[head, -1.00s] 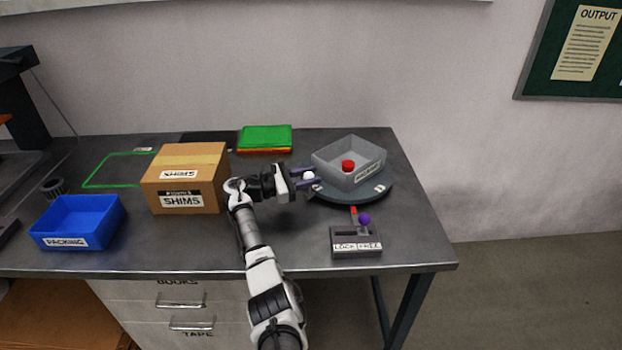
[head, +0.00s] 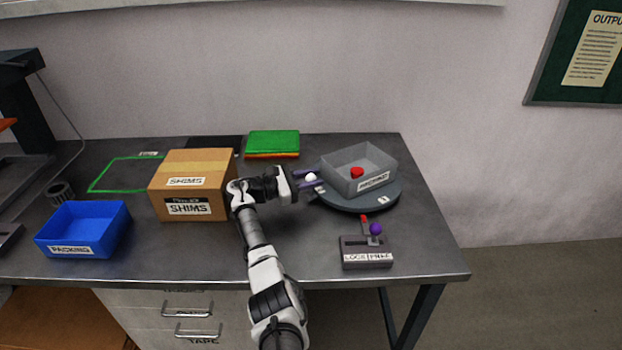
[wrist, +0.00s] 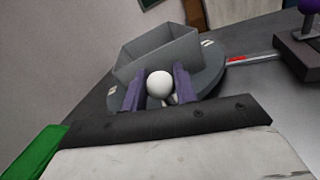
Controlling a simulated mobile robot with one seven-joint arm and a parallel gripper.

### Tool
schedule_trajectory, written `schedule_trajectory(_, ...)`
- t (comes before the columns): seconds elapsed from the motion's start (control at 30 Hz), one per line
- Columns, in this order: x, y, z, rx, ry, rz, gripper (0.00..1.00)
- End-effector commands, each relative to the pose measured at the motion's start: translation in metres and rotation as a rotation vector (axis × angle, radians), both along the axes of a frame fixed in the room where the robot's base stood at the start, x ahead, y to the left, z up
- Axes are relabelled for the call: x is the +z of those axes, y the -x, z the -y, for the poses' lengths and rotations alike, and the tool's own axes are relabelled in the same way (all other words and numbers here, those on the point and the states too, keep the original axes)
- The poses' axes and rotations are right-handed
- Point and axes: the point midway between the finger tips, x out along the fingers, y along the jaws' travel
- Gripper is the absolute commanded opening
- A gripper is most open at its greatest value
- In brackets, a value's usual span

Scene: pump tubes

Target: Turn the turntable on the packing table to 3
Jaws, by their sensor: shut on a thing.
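The turntable (head: 345,205) is a dark grey disc at the right of the packing table (head: 300,235). It bears a grey open bin (head: 345,183) with a label and a red object (head: 357,172) in it. Small white number tags sit on its rim, too small to read. A white ball knob (head: 311,177) is at the turntable's left edge. My gripper (head: 308,180) is shut on the white knob, which shows between the purple fingers in the wrist view (wrist: 159,84). A red pointer (head: 364,219) lies at the turntable's front.
A lock/free box (head: 365,253) with a purple-knobbed lever (head: 376,229) stands in front of the turntable. A shims carton (head: 190,205), a blue packing bin (head: 85,232) and green folders (head: 272,143) are to the left. The table front centre is clear.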

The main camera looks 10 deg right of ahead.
Motion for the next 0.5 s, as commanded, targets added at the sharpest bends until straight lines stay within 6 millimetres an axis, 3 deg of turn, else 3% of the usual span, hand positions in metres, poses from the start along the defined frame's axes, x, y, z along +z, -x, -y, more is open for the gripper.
schedule_trajectory(0.17,0.0009,-0.0006,-0.0001,0.002,0.0,0.001,0.0)
schedule_trajectory(0.2,0.0009,-0.0006,-0.0001,0.002,0.0,0.001,0.34)
schedule_trajectory(0.3,0.0008,-0.0005,0.0,0.001,0.0,0.001,0.47)
schedule_trajectory(0.5,0.0003,-0.0001,0.0,0.001,0.0,0.0,0.48)
